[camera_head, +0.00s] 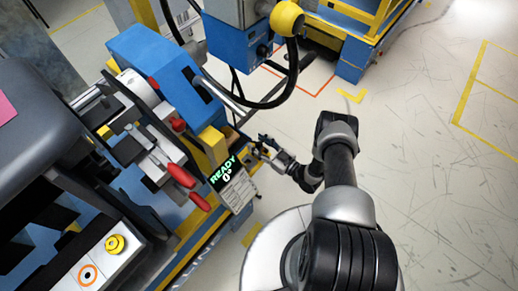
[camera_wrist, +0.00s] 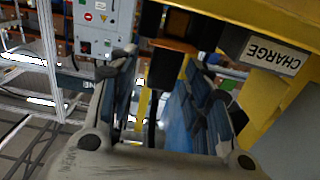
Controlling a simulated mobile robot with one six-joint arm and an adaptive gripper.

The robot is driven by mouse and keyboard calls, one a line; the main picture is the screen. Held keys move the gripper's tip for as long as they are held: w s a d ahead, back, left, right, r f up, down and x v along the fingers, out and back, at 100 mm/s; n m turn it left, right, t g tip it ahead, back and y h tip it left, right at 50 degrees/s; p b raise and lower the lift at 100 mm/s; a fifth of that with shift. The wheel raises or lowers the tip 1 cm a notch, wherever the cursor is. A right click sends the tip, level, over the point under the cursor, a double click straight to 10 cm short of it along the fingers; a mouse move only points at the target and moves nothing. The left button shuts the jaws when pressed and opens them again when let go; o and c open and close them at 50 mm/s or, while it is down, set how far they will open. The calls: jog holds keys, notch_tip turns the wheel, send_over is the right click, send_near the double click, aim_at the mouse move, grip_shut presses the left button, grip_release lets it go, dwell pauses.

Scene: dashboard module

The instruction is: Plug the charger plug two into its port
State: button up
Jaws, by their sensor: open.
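My gripper (camera_head: 261,147) is open beside the yellow post of the blue machine, near the READY display. In the wrist view its two fingers (camera_wrist: 163,72) stand apart. A dark block (camera_wrist: 165,68) with a black cable below it shows between the fingers, under an orange-brown piece; it may be the charger plug, but I cannot tell whether the fingers touch it. A dark box with a CHARGE label (camera_wrist: 277,52) is at the upper right, by yellow framing. I cannot make out a port, and the plug is too small to tell in the head view.
The READY display panel (camera_head: 231,184) and red-handled clamps (camera_head: 182,176) are close left of my gripper. A blue box (camera_head: 239,38) with a thick black hose (camera_head: 285,98) stands above. The floor at right is clear. A grey control panel (camera_wrist: 103,22) shows in the wrist view.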

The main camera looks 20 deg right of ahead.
jog(key=shift+w, duration=0.1)
grip_shut()
dwell(0.5)
